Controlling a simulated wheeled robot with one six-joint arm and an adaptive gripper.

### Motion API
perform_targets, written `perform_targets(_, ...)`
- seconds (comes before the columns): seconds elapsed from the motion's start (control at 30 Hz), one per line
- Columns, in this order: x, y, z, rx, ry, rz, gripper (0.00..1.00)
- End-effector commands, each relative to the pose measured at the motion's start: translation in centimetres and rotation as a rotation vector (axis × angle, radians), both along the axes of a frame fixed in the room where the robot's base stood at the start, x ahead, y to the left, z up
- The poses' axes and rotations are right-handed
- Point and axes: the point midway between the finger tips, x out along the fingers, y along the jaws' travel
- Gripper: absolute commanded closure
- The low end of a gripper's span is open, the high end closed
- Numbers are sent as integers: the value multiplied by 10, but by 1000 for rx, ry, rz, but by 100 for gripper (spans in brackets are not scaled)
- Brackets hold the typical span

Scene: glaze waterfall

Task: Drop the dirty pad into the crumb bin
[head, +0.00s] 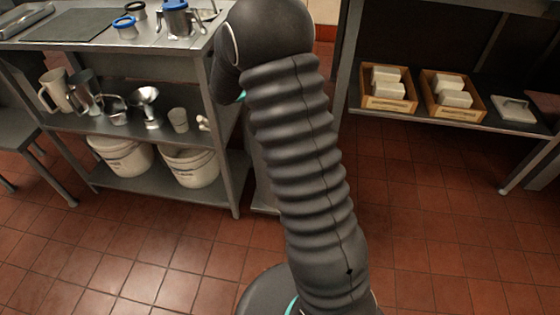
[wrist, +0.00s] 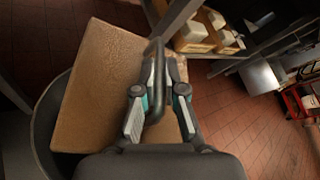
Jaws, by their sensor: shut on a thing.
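In the wrist view, my gripper (wrist: 163,80) is shut on the dark handle of a tan, rectangular pad (wrist: 100,85), which looks brownish and stained. The pad spreads out to the left beyond and behind the fingers. A dark, round-rimmed container (wrist: 42,125), apparently the crumb bin, shows at the left, partly covered by the pad. The pad overlaps its opening in this view; I cannot tell the height between them or whether they touch. My gripper, the pad and the bin are not visible in the head view, where my arm fills the middle.
A steel bench (head: 60,122) with jugs and cups stands at the left, with white buckets (head: 190,166) below. On the right shelf are wooden crates of pale blocks (head: 452,95) and a white handled pad (head: 514,110). A red cart (wrist: 298,100) stands at right. Tiled floor is clear.

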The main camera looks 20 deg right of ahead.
Motion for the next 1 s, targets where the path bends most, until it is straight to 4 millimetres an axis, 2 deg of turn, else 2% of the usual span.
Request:
perform_targets(0.33,0,-1,-41,-1,0,-1,100)
perform_targets(0.73,1,1,-45,-1,-1,2,100)
perform_targets(0.77,1,1,-45,0,-1,3,83)
perform_targets(0.83,1,1,-45,0,-1,3,66)
perform_targets(0.87,1,1,-45,0,-1,3,61)
perform_targets(1.0,1,1,-45,0,0,3,61)
